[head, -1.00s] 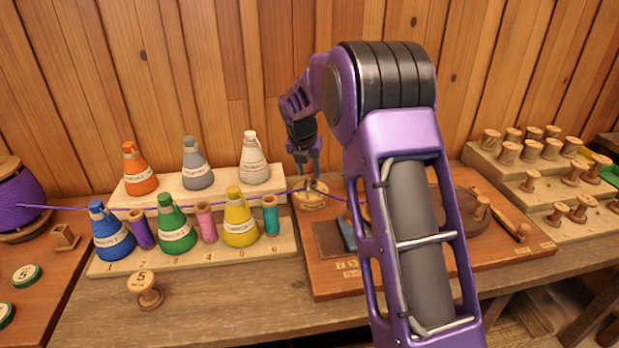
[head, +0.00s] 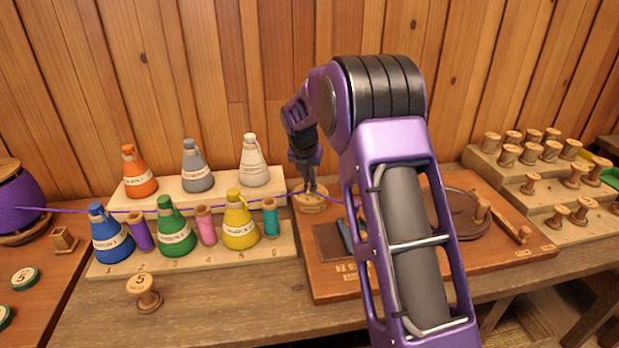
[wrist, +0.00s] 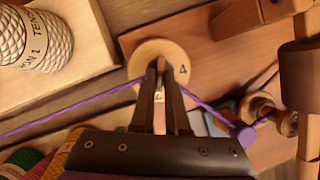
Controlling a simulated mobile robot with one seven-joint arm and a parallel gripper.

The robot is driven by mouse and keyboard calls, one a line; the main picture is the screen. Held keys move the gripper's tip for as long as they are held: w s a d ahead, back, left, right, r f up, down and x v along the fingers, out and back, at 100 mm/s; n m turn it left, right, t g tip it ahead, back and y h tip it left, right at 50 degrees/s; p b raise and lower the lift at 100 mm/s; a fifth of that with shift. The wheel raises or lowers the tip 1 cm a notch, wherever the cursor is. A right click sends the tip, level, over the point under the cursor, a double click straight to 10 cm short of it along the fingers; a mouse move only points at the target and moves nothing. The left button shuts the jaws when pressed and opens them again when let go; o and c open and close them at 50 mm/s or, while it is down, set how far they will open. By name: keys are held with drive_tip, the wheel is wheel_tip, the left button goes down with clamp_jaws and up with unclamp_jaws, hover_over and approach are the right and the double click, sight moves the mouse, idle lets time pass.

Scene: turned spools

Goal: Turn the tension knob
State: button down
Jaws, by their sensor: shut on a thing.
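The tension knob (head: 312,204) is a round pale wooden disc at the back left of the brown winding board (head: 330,284). It also shows in the wrist view (wrist: 178,56), with a dark mark like a 4 on its right side. My gripper (head: 309,190) points down over the disc. In the wrist view its two dark fingers (wrist: 160,80) are close together over the knob's middle, shut on its grip, which the fingers mostly hide. A purple thread (head: 72,210) runs from a large purple spool (head: 22,205) past the knob; in the wrist view it passes by the fingers.
Several coloured thread cones stand on a stepped rack (head: 190,256) left of the knob. A loose wooden spool (head: 143,292) stands in front. A stepped stand (head: 571,222) of wooden spools is at the right. My arm hides part of the board.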

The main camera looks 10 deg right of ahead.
drive_tip(key=shift+r+m+p, duration=0.1)
drive_tip(key=shift+m+p, duration=0.2)
drive_tip(key=shift+p, duration=0.05)
drive_tip(key=shift+a, duration=0.1)
drive_tip(key=m+g+h+p, duration=0.1)
drive_tip(key=m+p, duration=0.2)
drive_tip(key=shift+w+a+r+p, duration=0.1)
drive_tip(key=shift+w+r+p, duration=0.05)
drive_tip(key=shift+p, duration=0.25)
drive_tip(key=m+g+h+p, duration=0.1)
drive_tip(key=m+p, duration=0.1)
drive_tip(key=m, duration=0.1)
drive_tip(key=shift+w+a+m+p, duration=0.1)
drive_tip(key=shift+m+p, duration=0.3)
drive_tip(key=shift+w+f+m+g+p, duration=0.1)
drive_tip(key=shift+m+g+p, duration=0.15)
drive_tip(key=shift+m+p, duration=0.25)
drive_tip(key=shift+w+f+m+g+p, duration=0.1)
drive_tip(key=shift+m+g+p, duration=0.2)
drive_tip(key=shift+m, duration=0.4)
drive_tip(key=c, duration=0.9)
unclamp_jaws()
